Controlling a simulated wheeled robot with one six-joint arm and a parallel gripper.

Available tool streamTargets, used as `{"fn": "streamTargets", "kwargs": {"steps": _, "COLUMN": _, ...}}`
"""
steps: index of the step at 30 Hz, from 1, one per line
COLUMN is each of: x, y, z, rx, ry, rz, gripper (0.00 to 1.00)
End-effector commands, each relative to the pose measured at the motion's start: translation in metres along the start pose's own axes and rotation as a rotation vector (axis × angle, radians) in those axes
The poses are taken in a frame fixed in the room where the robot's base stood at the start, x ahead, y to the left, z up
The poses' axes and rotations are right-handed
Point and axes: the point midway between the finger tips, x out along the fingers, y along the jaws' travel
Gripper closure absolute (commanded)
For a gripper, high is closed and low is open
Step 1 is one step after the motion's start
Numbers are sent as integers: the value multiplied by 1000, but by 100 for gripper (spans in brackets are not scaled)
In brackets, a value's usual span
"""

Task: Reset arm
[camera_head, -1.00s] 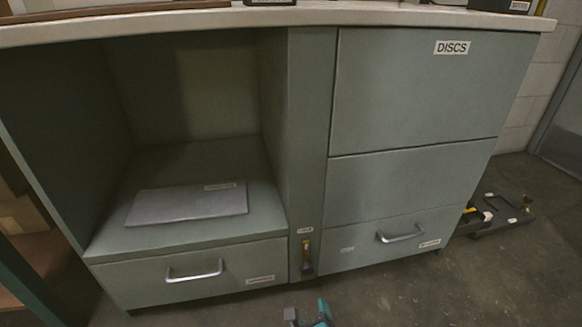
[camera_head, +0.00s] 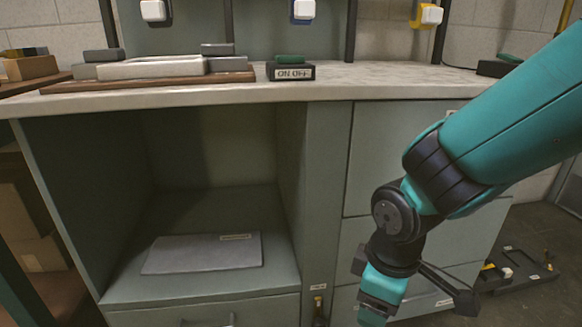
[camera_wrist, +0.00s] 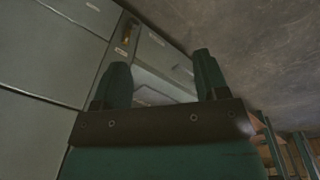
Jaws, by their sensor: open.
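My gripper (camera_wrist: 161,72) is open and empty in the wrist view, its two dark teal fingers well apart. Nothing shows between them except the cabinet (camera_wrist: 60,50) and floor behind. In the head view my teal arm reaches in from the upper right and bends down in front of the cabinet's right-hand drawers (camera_head: 362,165). The gripper end hangs low near the bottom of that view, and its fingertips are hard to make out there.
The worktop (camera_head: 330,88) carries a wooden tray (camera_head: 160,83) with grey blocks and an ON/OFF switch box (camera_head: 290,70). A flat grey plate (camera_head: 200,254) lies in the open bay at left. Black gear (camera_head: 520,270) lies on the floor at right.

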Motion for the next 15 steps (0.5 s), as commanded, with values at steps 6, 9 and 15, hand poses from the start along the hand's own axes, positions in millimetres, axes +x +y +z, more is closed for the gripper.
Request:
{"fn": "streamTargets", "kwargs": {"steps": 6, "x": -84, "y": -33, "z": 30, "rx": 269, "ry": 137, "rz": -166, "gripper": 33}}
{"fn": "streamTargets", "kwargs": {"steps": 9, "x": -109, "y": -49, "z": 42, "rx": 343, "ry": 171, "rz": -219, "gripper": 33}}
{"fn": "streamTargets", "kwargs": {"steps": 15, "x": -152, "y": -77, "z": 63, "rx": 448, "ry": 214, "rz": -293, "gripper": 33}}
